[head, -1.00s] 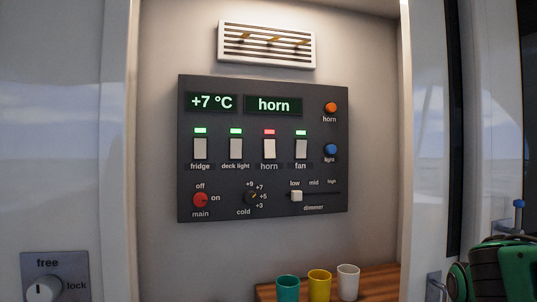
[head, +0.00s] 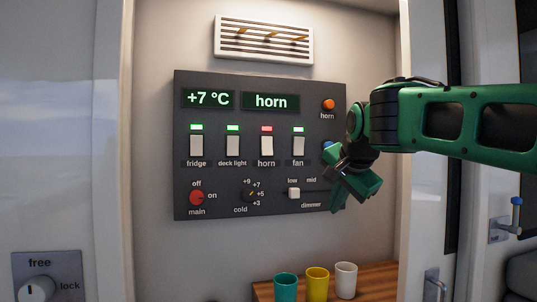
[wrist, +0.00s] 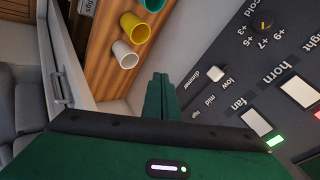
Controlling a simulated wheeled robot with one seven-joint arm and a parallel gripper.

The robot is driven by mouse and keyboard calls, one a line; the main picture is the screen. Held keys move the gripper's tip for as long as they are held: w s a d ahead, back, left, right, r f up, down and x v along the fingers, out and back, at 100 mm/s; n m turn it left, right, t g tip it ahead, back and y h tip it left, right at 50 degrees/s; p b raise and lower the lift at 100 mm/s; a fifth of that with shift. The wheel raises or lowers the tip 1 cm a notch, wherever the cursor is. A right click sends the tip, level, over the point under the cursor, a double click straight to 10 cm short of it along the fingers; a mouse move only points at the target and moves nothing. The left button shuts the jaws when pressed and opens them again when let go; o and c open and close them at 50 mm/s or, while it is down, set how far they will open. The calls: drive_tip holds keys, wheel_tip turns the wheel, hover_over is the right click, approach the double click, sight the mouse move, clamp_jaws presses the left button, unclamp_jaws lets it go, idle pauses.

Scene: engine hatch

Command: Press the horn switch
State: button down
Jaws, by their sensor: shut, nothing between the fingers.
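The horn switch (head: 267,146) is a white rocker in the row on the dark panel (head: 225,205). A red lamp is lit above it, and the display above reads "horn". The switch also shows in the wrist view (wrist: 298,91) at the right. A separate round orange horn button (head: 328,104) sits at the panel's upper right. My gripper (head: 338,208) is shut and empty, in front of the panel's lower right, right of the horn switch and apart from it. Its closed fingers (wrist: 161,90) show in the wrist view. My gripper hides most of the blue light button.
The fan switch (head: 299,146) stands between my gripper and the horn switch. The dimmer slider (head: 294,193) is left of my fingers. Teal (head: 286,287), yellow (head: 317,281) and white (head: 346,279) cups stand on a wooden shelf below. Space before the panel's left is clear.

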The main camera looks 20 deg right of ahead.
sight(267, 153)
drive_tip(key=w+a+r+m+t+y, duration=0.1)
drive_tip(key=w+a+r+m+t, duration=0.1)
drive_tip(key=a+r, duration=0.3)
drive_tip(key=w+a+r+m+t, duration=0.1)
drive_tip(key=w+a+r, duration=0.3)
drive_tip(key=r, duration=0.9)
drive_tip(key=shift+w+a+m+t+y, duration=0.2)
drive_tip(key=shift+a+m+t+y, duration=0.3)
drive_tip(key=shift+a, duration=0.65)
drive_tip(key=shift+f, duration=0.1)
drive_tip(key=x, duration=0.4)
drive_tip(key=r+x, duration=0.1)
drive_tip(key=x, duration=0.8)
drive_tip(key=shift+w+d, duration=0.1)
drive_tip(key=shift+w, duration=0.55)
drive_tip(key=shift+w+f, duration=0.2)
drive_tip(key=shift+w, duration=0.1)
drive_tip(key=shift+s, duration=0.1)
drive_tip(key=shift+r, duration=0.15)
